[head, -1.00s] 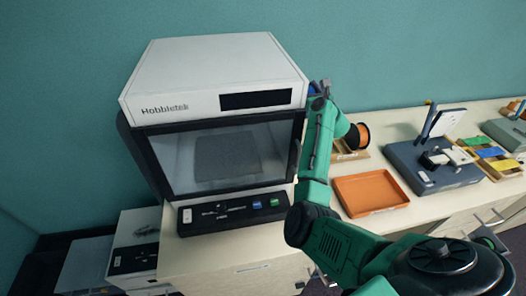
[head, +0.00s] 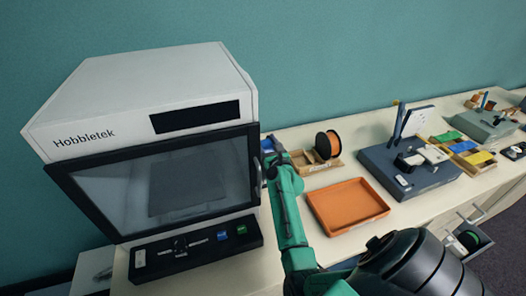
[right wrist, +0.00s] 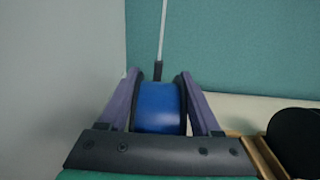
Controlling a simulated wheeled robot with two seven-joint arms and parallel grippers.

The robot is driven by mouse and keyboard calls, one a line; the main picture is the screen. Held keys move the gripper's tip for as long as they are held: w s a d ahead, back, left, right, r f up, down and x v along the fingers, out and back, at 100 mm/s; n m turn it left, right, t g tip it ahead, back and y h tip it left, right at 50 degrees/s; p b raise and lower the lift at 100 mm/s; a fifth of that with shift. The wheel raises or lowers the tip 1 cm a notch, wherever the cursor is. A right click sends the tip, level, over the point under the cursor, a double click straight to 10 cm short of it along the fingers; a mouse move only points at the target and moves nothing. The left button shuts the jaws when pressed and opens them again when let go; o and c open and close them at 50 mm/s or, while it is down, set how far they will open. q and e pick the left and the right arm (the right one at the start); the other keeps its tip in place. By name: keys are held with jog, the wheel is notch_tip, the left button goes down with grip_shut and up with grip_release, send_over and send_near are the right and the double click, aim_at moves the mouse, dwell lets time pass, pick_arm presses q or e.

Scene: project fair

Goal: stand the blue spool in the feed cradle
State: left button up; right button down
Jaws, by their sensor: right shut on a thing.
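The blue spool (right wrist: 158,107) is between the purple fingers of my right gripper (right wrist: 160,100) in the right wrist view, with its dark flanges against them. The gripper is shut on it. In the head view my right gripper (head: 274,158) is beside the right side of the white printer, partly hidden by my own green arm. A small blue patch shows there, too little to judge the spool's tilt. A wooden holder (head: 309,168) with an orange spool (head: 327,145) stands just right of the gripper. I cannot tell whether this is the feed cradle. My left gripper is out of view.
The white printer (head: 140,95) fills the left, its door shut. An orange tray (head: 347,205) lies in front of the wooden holder. A dark device (head: 410,172) stands farther right. A thin rod (right wrist: 162,35) rises behind the blue spool.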

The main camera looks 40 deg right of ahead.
jog(key=shift+s+a+f+b, duration=0.15)
jog(key=shift+f+b, duration=0.2)
jog(key=shift+f, duration=0.25)
jog(key=shift+w+a+f+b, duration=0.1)
jog(key=shift+f+b, duration=0.2)
jog(key=shift+f, duration=0.3)
jog(key=shift+a+r, duration=0.1)
jog(key=shift+a, duration=0.05)
jog(key=shift+w, duration=0.25)
jog(key=shift+d, duration=0.4)
jog(key=shift+s+d+f, duration=0.1)
jog(key=shift+d+f, duration=0.05)
jog(key=shift+f, duration=0.1)
jog(key=shift+s+f, duration=0.15)
jog(key=shift+a+f, duration=0.2)
jog(key=shift+c, duration=0.4)
grip_release()
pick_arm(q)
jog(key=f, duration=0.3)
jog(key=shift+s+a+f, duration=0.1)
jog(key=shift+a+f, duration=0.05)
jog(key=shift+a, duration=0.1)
